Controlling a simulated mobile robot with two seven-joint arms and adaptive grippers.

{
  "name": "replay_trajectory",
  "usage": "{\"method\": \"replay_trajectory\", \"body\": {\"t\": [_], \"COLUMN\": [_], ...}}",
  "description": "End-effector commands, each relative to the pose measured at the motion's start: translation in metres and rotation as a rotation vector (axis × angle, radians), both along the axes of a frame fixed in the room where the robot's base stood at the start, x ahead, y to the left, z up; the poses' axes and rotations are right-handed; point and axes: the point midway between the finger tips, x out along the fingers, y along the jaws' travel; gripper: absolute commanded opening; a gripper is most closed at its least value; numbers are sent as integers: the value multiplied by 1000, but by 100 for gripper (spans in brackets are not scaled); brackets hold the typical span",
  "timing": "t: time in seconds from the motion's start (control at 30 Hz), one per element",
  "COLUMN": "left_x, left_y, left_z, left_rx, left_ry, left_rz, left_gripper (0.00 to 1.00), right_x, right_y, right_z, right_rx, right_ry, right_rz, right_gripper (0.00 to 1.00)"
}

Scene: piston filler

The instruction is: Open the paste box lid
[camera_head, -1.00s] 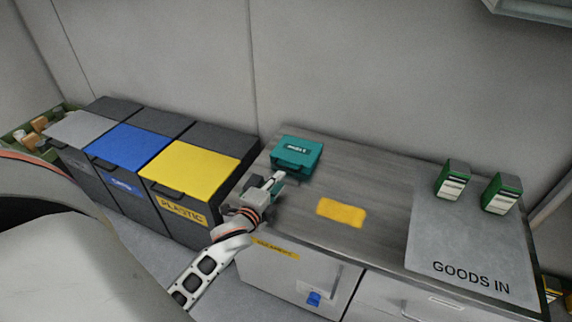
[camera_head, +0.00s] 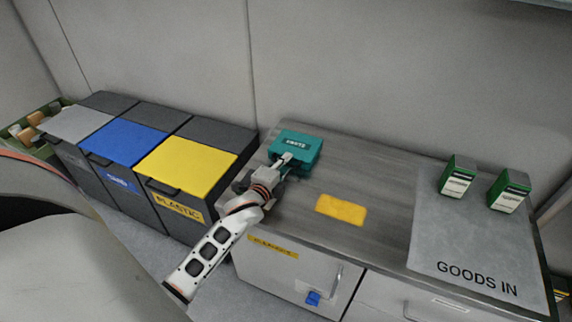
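The teal paste box (camera_head: 297,144) stands at the left back of the grey counter, and its lid looks closed. My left gripper (camera_head: 286,160) is at the front edge of the box, close to or touching it. Its fingers are small and partly merge with the box, so I cannot tell whether they are open or shut. The lower front of the box is partly hidden by the gripper. My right gripper is not in view.
A yellow cloth-like patch (camera_head: 341,209) lies on the counter (camera_head: 385,190). Two green-and-white cartons (camera_head: 458,177) (camera_head: 509,190) stand on the grey GOODS IN mat (camera_head: 470,245). Bins with grey, blue and yellow (camera_head: 187,165) lids stand left of the counter.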

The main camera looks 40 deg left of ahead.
Motion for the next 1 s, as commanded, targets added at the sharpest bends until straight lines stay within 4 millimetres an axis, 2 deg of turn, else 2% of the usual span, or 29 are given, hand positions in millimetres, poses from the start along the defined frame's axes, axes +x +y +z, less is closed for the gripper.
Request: {"method": "replay_trajectory", "body": {"t": [0.17, 0.27, 0.3, 0.63, 0.8, 0.87, 1.0], "left_x": [0, 0, 0, 2, 6, 8, 11], "left_y": [0, 0, 0, 0, -1, -2, -2], "left_z": [1, 0, 0, 7, 22, 29, 46], "left_rx": [0, 0, 0, -2, -9, -14, -26], "left_ry": [-1, -1, 0, 0, 14, 24, 64], "left_rz": [0, 0, 0, -1, -3, -5, -6], "left_gripper": [22, 1, 0, 0, 0, 0, 0], "right_x": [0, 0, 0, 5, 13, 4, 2], "right_y": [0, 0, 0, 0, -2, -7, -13], "right_z": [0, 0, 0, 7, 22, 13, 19], "right_rx": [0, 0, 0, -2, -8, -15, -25], "right_ry": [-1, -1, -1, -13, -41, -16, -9], "right_rz": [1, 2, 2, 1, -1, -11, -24], "right_gripper": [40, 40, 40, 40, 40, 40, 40]}}
